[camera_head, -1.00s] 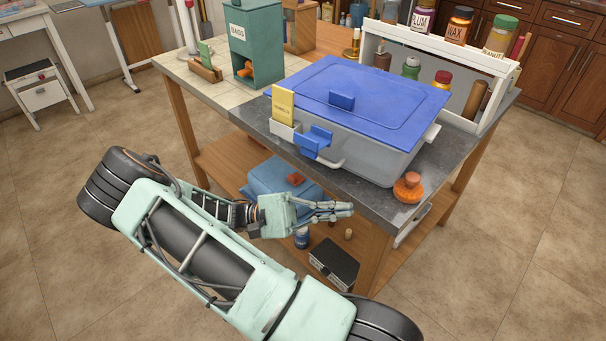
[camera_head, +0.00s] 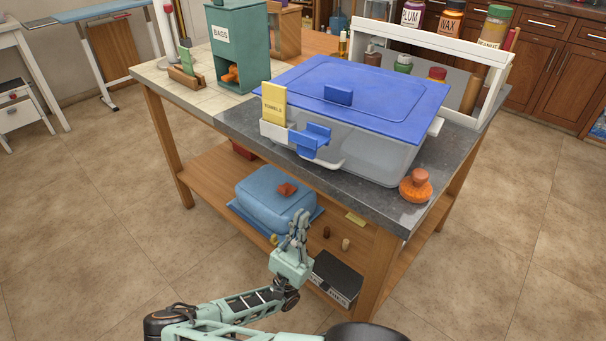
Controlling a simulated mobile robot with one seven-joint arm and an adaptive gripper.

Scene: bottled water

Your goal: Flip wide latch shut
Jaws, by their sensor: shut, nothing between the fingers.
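A large clear bin with a blue lid (camera_head: 385,92) stands on the grey end of the workbench. A wide blue latch (camera_head: 311,138) sticks outward from the bin's near-left side, below the lid rim. My gripper (camera_head: 296,217) is shut and empty, pointing up in front of the bench's lower shelf. It is below the latch and apart from it.
A yellow card in a white holder (camera_head: 273,104) is beside the latch. An orange knobbed object (camera_head: 416,186) sits at the bench corner. A white rack (camera_head: 446,50) with jars stands behind the bin. A blue container (camera_head: 268,196) is on the lower shelf. Floor is free around.

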